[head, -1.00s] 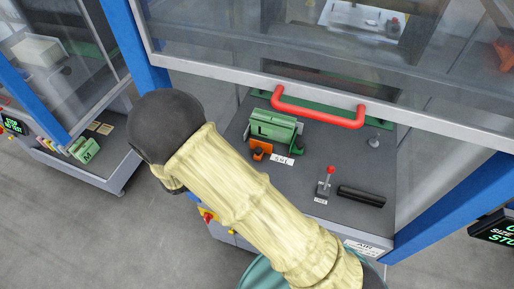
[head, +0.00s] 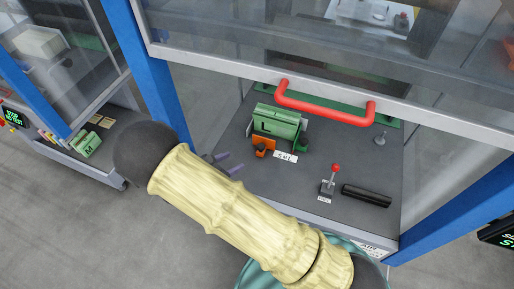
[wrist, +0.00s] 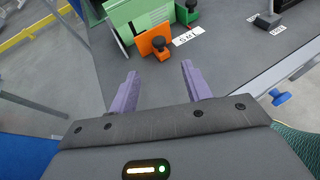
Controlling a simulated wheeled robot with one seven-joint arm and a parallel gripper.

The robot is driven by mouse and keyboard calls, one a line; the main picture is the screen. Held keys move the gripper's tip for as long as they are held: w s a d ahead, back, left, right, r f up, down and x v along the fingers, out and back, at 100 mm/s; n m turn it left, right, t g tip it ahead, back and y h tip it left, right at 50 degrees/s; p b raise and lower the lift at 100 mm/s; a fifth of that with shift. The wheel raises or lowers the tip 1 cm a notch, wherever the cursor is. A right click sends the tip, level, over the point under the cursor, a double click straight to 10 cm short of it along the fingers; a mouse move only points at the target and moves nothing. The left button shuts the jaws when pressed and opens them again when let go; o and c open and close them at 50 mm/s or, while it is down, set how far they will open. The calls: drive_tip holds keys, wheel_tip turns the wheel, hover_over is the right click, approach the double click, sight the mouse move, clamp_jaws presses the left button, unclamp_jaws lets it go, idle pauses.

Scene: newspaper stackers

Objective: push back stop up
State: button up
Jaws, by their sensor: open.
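A green block marked L (head: 276,124) stands on the grey machine bed, and its lower part also shows in the wrist view (wrist: 138,18). An orange bracket (head: 263,142) with a black knob sits at its front left; it is also in the wrist view (wrist: 148,44). A green bracket with a dark knob (wrist: 187,12) is at its right. No part is labelled as the back stop. My gripper (head: 232,163) is open and empty over the bed's left side, with its two purple fingers (wrist: 160,68) pointing toward the orange bracket, apart from it.
A white size label (head: 286,156) lies in front of the block. A lever with a red knob (head: 331,180) and a black bar (head: 367,195) are to the right. A clear guard with a red handle (head: 325,110) hangs above. Blue posts stand at both sides.

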sight(259, 148)
drive_tip(key=p+x, duration=0.2)
drive_tip(key=x, duration=1.1)
drive_tip(key=shift+w+f, duration=0.25)
